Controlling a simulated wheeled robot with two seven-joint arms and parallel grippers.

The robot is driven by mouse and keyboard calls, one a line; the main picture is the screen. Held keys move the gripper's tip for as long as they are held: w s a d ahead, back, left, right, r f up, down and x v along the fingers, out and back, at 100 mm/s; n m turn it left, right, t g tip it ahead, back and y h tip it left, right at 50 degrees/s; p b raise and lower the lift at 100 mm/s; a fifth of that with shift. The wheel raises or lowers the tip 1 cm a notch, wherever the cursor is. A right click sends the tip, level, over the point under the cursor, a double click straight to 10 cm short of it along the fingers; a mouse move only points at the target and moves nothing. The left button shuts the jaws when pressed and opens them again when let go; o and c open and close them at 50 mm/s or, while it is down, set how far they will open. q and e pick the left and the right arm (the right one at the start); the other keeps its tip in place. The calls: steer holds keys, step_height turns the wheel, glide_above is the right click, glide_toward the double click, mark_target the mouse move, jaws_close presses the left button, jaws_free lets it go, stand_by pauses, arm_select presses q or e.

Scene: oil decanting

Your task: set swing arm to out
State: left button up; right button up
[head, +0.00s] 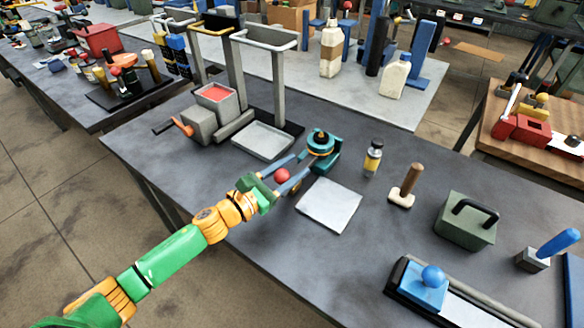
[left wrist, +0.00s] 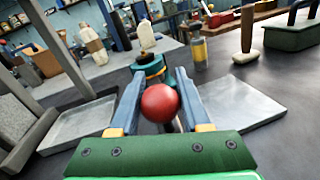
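The swing arm's teal base with a round dark top (head: 320,143) stands on the grey table, and it also shows in the left wrist view (left wrist: 150,72). A red ball knob (head: 282,176) sits in front of it, between the two blue fingers of my left gripper (head: 300,164). In the left wrist view the red ball (left wrist: 160,103) is centred between the fingers (left wrist: 158,80), which stand apart on either side. Whether they touch it is unclear. The ball hides most of the arm behind it. My right gripper is not in view.
A pale square plate (head: 330,205) lies right of my gripper, and a shallow metal tray (head: 263,140) lies behind it. A yellow-labelled bottle (head: 373,158), a wooden-handled tool (head: 406,187) and a green box (head: 466,222) stand to the right. The table's front left is clear.

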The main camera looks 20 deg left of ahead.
arm_select(q)
jaws_close()
stand_by(1.0)
